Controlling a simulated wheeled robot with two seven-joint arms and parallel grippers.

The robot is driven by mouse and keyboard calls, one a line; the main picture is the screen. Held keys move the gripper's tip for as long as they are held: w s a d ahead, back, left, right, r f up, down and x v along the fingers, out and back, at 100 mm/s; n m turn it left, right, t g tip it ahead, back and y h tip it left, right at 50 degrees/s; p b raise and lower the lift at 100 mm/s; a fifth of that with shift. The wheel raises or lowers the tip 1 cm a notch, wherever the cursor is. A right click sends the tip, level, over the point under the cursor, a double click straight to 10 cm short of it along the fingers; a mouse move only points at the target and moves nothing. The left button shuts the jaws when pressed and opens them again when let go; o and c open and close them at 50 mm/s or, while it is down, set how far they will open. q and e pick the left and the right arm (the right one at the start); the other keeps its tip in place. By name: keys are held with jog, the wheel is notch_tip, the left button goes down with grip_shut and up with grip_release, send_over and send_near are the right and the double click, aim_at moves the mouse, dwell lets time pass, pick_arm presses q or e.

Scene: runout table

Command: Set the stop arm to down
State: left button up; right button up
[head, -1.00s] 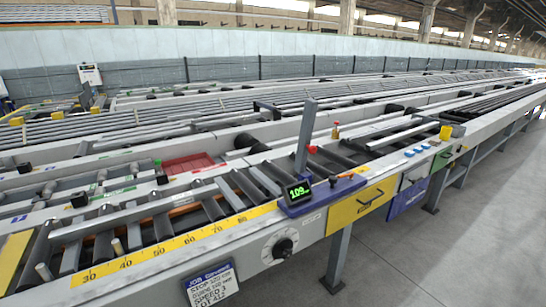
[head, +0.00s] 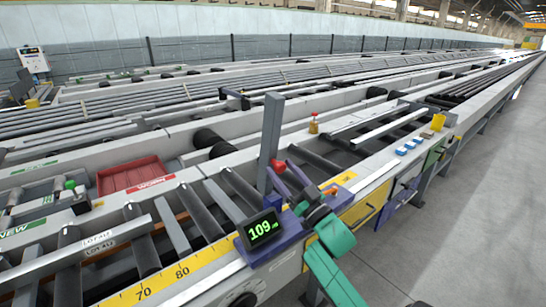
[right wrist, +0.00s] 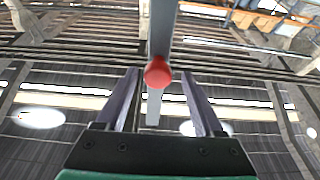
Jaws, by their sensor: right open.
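The stop arm (head: 270,135) is a grey bar standing upright from the blue stop carriage (head: 256,252) on the table's front rail. Its red knob (head: 279,167) faces my side. My right gripper (head: 284,175) is open at the knob, its two dark fingers pointing towards the bar. In the right wrist view the red knob (right wrist: 158,72) shows between the fingertips (right wrist: 159,76), with a gap on each side. The bar (right wrist: 162,30) runs up behind it. I cannot tell how deep the knob lies between the fingers. My left gripper is not in view.
The carriage's display (head: 264,230) reads 109. A yellow scale (head: 165,275) runs along the front rail. A red tray (head: 130,175) lies behind the rollers. A small bottle (head: 313,124), blue buttons (head: 408,146) and a yellow cup (head: 438,122) stand further right. The floor at right is clear.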

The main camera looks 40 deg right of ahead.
aim_at(274, 159)
jog(key=x, duration=0.4)
jog(key=shift+d+f, duration=0.25)
jog(key=shift+w+a+r, duration=0.1)
jog(key=shift+w+r, duration=0.1)
jog(key=shift+w, duration=0.2)
grip_shut()
dwell(0.7)
